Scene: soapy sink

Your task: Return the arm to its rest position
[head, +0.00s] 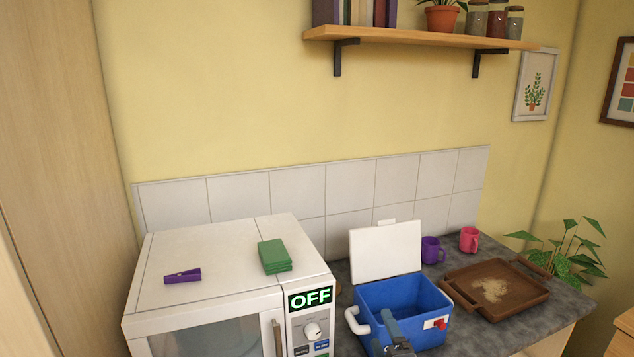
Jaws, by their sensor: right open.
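My right gripper (394,330) shows at the bottom edge of the head view, in front of the blue cooler box (437,318). Its jaws are open and I see nothing between them. Only its end shows; the rest of the arm is below the picture. I cannot tell whether it touches the box. My left gripper is not in view.
The cooler's white lid (385,251) stands open. A white microwave (205,243) at left carries green sponges (274,256) and a purple clip (183,276). A brown tray (520,287), a purple mug (431,250) and a pink mug (468,239) stand at right.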

